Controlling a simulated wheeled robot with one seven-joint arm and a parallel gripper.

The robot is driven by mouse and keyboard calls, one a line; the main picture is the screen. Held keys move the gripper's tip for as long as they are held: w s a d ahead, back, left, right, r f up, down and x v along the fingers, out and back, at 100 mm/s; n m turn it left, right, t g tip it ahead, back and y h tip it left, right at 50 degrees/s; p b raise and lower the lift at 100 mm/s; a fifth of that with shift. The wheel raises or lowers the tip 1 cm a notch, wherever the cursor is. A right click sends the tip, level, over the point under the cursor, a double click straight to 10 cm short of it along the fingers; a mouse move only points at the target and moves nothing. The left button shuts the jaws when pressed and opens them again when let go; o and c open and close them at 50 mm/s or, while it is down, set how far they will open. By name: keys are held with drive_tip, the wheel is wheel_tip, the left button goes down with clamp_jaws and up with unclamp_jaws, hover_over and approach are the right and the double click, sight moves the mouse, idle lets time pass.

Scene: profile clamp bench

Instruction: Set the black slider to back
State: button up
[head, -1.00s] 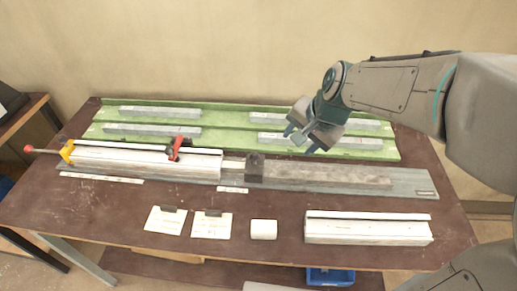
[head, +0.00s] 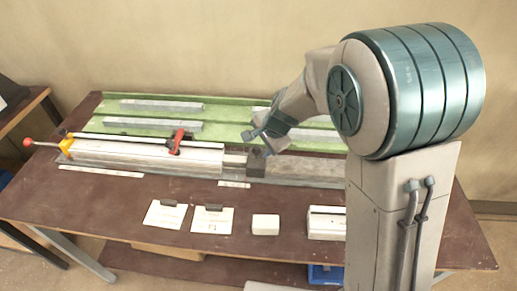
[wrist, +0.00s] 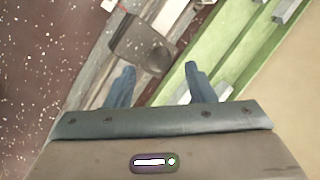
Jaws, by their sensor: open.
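A dark block, which looks like the black slider (head: 256,164), sits on the grey rail bed just right of the white profile's end. It also shows in the wrist view (wrist: 141,42), just beyond the fingertips, with a rounded knob-like part on its side. My gripper (head: 260,143) is above and behind the block in the head view. In the wrist view my gripper (wrist: 160,68) has its two blue fingers apart with nothing between them. Whether a finger touches the block, I cannot tell.
A white profile (head: 150,155) lies left of the block, with a red clamp (head: 177,141) and a yellow end stop (head: 66,147). The green tray (head: 225,122) with grey bars lies behind. Cards (head: 212,219) and a white block (head: 265,224) lie in front. My arm hides the right side.

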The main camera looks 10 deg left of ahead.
sight(258, 148)
drive_tip(key=shift+x, duration=1.85)
clamp_jaws()
